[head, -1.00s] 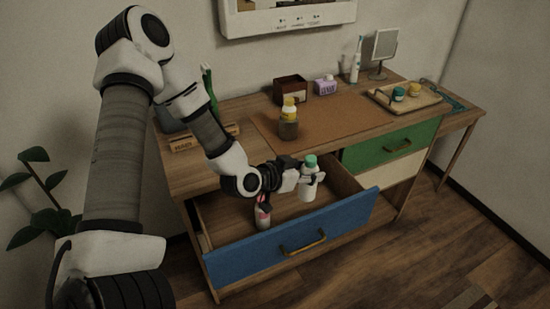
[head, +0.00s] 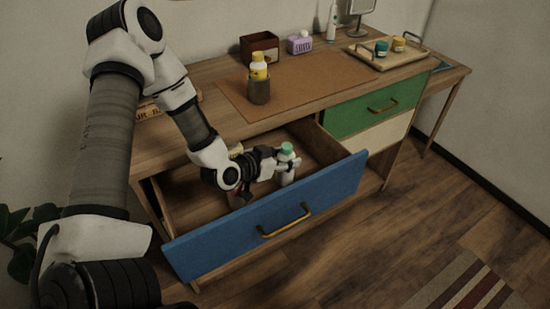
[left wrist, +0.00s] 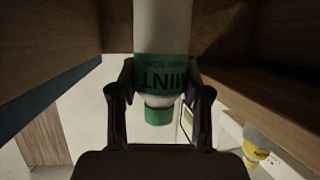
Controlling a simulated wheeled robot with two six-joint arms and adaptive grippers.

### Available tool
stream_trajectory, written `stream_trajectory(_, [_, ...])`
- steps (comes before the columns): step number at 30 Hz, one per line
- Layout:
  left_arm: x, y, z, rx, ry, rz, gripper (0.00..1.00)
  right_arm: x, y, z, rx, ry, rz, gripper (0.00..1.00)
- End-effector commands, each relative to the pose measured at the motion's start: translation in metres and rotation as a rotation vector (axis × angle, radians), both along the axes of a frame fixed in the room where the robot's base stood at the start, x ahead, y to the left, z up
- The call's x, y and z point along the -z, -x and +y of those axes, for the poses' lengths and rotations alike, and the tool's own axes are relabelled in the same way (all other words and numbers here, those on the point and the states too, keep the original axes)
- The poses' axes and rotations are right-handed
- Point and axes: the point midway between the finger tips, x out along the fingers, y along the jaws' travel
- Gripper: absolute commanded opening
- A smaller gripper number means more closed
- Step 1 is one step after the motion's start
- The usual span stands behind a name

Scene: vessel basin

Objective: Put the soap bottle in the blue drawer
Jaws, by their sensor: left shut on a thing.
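The soap bottle (head: 288,178) is white with a green cap and stands roughly upright inside the open blue drawer (head: 330,197). My left gripper (head: 284,165) is shut on its upper part. In the left wrist view the bottle (left wrist: 160,28) appears upside down, with a green label reading MINT, and the fingers (left wrist: 160,95) close on it from both sides. The drawer's front panel stands nearer the camera than the bottle. The bottle's base is hard to make out, so I cannot tell whether it touches the drawer floor. My right gripper is not in view.
Behind are a wooden box (head: 260,46) and a purple box (head: 300,43). A tray (head: 373,62) with jars sits right. The green drawer (head: 350,113) is shut.

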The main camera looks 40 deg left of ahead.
Motion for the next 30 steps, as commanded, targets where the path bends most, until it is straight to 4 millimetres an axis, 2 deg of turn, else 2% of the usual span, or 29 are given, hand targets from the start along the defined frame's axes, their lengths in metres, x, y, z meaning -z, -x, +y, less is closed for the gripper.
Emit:
stream_trajectory(7, [0.044, 0.000, 0.000, 0.001, -0.002, 0.001, 0.05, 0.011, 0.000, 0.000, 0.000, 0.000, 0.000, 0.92])
stream_trajectory(18, [0.050, 0.000, 0.000, -0.001, 0.000, -0.002, 0.05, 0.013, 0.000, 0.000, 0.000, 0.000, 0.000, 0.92])
stream_trajectory(19, [0.050, 0.000, 0.000, -0.001, 0.000, -0.001, 0.51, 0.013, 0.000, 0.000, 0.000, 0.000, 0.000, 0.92])
stream_trajectory(21, [0.049, 0.000, 0.000, -0.001, 0.000, -0.001, 0.73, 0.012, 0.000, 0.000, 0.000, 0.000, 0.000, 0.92])
stream_trajectory(30, [0.047, 0.000, 0.000, -0.001, 0.000, -0.001, 0.73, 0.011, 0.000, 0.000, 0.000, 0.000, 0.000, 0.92])
